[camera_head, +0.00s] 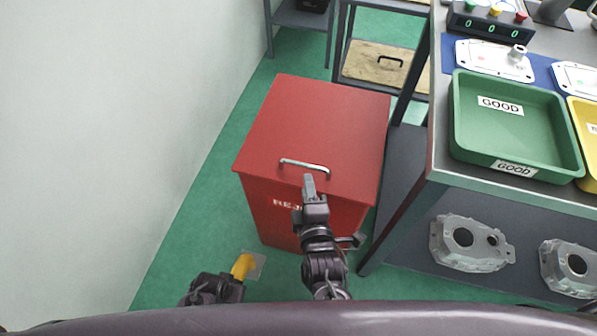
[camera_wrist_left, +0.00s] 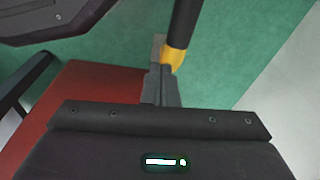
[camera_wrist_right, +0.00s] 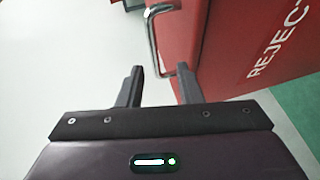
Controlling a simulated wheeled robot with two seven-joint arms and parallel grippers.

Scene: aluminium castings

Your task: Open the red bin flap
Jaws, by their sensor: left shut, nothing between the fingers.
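The red bin (camera_head: 300,212) stands on the green floor with its red flap (camera_head: 320,115) lying shut on top. A bar handle (camera_head: 305,166) is fixed near the flap's front edge; it also shows in the right wrist view (camera_wrist_right: 152,30). My right gripper (camera_head: 309,182) is at the front of the flap, close to the handle. Its fingers (camera_wrist_right: 158,75) are apart, with the handle's near end between or just beyond the tips; contact is unclear. My left gripper (camera_wrist_left: 160,72) is shut and empty, low in front of the bin, with red bin surface beside it.
A workbench (camera_head: 437,150) with a green GOOD tray (camera_head: 462,150) stands right of the bin. A pale wall (camera_head: 90,140) is on the left.

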